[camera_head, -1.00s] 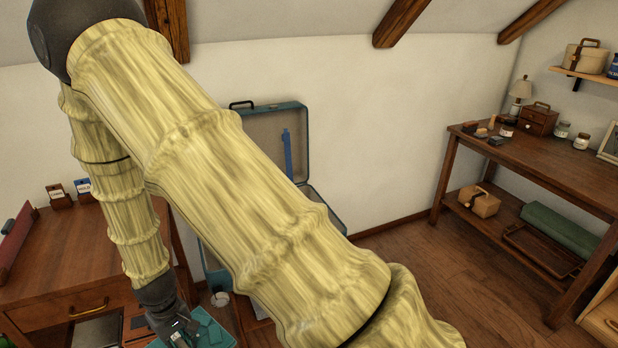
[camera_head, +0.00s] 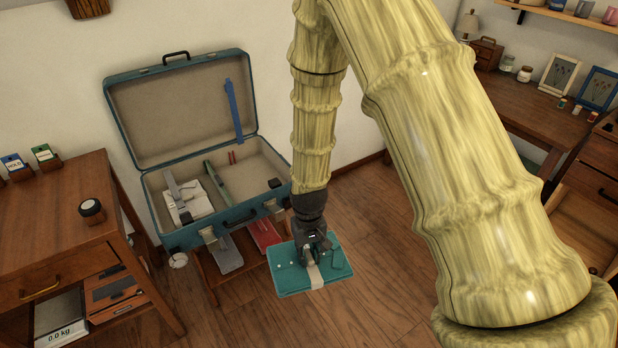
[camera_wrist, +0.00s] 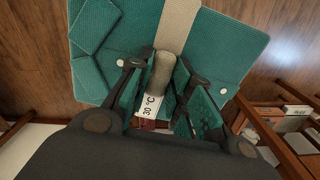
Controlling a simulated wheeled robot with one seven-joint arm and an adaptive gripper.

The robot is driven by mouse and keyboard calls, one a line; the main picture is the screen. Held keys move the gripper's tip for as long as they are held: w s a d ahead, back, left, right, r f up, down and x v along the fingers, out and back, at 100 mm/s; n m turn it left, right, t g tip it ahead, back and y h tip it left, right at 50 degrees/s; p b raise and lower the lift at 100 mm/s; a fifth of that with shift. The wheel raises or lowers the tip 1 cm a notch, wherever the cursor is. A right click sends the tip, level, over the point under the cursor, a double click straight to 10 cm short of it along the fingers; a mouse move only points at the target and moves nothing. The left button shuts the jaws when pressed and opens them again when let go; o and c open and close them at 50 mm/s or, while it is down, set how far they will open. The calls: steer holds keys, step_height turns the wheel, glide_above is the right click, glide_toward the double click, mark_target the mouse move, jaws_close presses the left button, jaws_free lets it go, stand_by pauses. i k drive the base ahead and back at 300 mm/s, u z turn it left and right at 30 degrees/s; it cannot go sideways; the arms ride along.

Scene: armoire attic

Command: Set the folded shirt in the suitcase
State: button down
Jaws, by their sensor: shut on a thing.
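The folded shirt (camera_head: 290,279) is teal with a pale band around it, and hangs level from my gripper (camera_head: 311,256). My gripper is shut on the shirt's band area and holds it above the wooden floor, in front and to the right of the suitcase. In the wrist view the shirt (camera_wrist: 215,45) fills the top, with a white "30 °C" tag between the fingers (camera_wrist: 160,90). The open blue suitcase (camera_head: 120,101) stands on a low wooden stand, its lid leaning back. Inside lie a white folded item, a green long item and a small dark block.
A wooden desk (camera_head: 60,215) with a dark round tin (camera_head: 91,209) stands left of the suitcase. A brown workbench (camera_head: 520,105) stands at the right.

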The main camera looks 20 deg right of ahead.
mark_target(251, 180)
steer(key=z, duration=1.25)
steer(key=i, duration=0.65)
steer(key=u, duration=1.65)
steer(key=i, duration=1)
steer(key=u, duration=0.05)
